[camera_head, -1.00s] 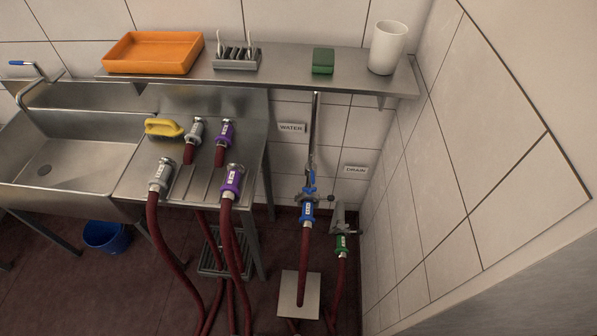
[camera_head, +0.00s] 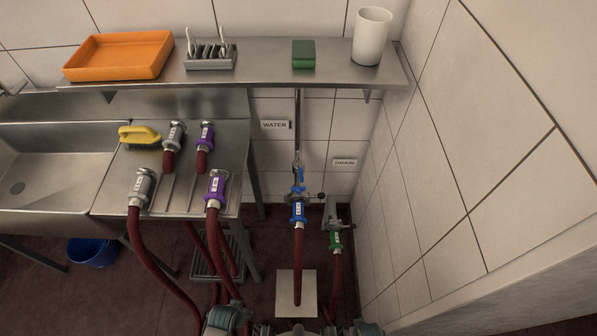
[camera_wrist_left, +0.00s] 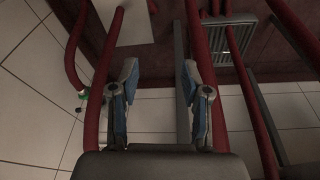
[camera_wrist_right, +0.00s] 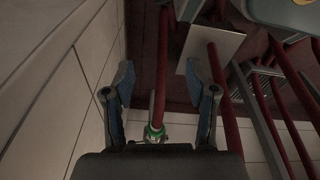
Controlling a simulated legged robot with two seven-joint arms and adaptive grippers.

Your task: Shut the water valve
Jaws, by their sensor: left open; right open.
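The water valve, with a blue handle (camera_head: 301,179), is on the vertical steel pipe below the WATER sign (camera_head: 275,125) in the head view. The handle looks roughly in line with the pipe. A blue-collared hose coupling (camera_head: 298,207) hangs just under it, with a red hose running down. My left gripper (camera_wrist_left: 160,75) is open and empty in the left wrist view, with red hoses around and beyond it. My right gripper (camera_wrist_right: 160,72) is open and empty, with a green-collared coupling (camera_wrist_right: 154,132) beyond its fingers. Neither gripper's fingers show clearly in the head view.
The drain fitting with its green coupling (camera_head: 335,240) is right of the valve, near the tiled side wall (camera_head: 440,180). A steel shelf (camera_head: 270,77) overhangs the pipe. Several hoses with grey and purple couplings rest on the sink counter (camera_head: 180,192) at left. A pale square plate (camera_head: 284,292) is below.

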